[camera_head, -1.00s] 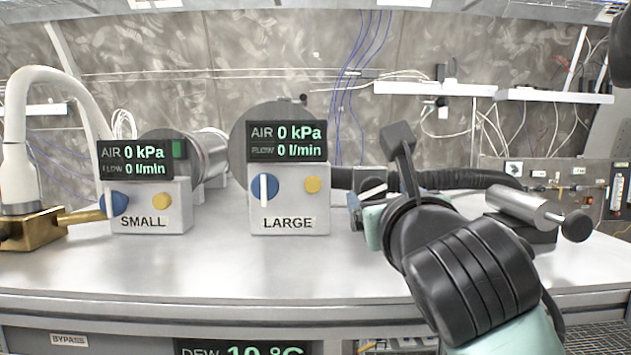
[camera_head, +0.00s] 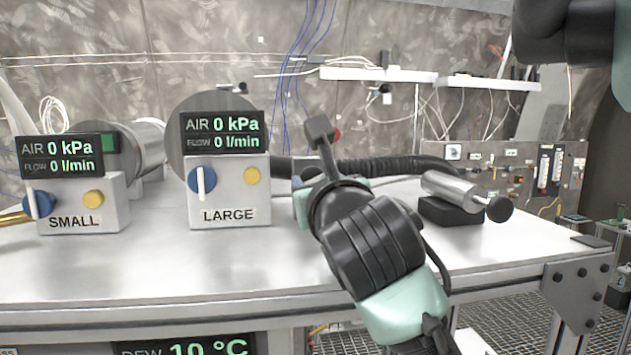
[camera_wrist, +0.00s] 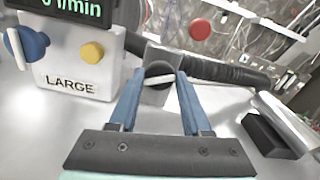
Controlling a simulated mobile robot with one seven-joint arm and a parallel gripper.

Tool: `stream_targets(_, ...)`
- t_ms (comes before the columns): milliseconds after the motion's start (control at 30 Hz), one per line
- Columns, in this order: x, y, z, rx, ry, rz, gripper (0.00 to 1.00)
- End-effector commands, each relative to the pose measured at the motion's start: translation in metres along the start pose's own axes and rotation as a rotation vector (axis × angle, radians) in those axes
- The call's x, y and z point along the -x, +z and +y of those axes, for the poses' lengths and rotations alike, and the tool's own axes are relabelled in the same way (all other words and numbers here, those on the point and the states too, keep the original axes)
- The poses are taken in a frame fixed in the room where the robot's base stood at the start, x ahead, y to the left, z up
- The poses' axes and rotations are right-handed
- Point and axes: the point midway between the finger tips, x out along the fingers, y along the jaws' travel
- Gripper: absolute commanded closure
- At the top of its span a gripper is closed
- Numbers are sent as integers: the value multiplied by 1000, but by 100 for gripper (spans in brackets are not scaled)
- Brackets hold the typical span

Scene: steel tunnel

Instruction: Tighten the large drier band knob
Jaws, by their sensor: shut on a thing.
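A dark round knob with a pale bar across it (camera_wrist: 158,72) sits on a grey block (camera_wrist: 157,56) beside the LARGE box, in the wrist view. My gripper (camera_wrist: 160,79) has its two blue fingers on either side of this knob and is shut on it. In the head view my wrist hides the knob and most of the fingers. The LARGE drier box (camera_head: 230,205) stands left of my gripper. It has a blue knob with an upright white bar (camera_head: 201,181), a yellow button (camera_head: 251,176) and a display (camera_head: 221,132) reading 0 kPa and 0 l/min.
The SMALL box (camera_head: 83,205) stands further left. A black corrugated hose (camera_head: 400,166) runs behind my gripper. A metal cylinder (camera_head: 450,188) on a black block lies to the right. A red disc (camera_wrist: 200,29) hangs beyond. The front of the steel bench (camera_head: 130,270) is clear.

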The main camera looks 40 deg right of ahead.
Motion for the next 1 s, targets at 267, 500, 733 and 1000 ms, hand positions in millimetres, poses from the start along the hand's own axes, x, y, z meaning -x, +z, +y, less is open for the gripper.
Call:
stream_targets(267, 0, 0, 0, -7, 0, 0, 100)
stream_targets(500, 0, -2, 0, -84, -1, 0, 100)
stream_targets(733, 0, -3, 0, -253, -1, -1, 100)
stream_targets(1000, 0, -3, -1, -510, 1, 0, 100)
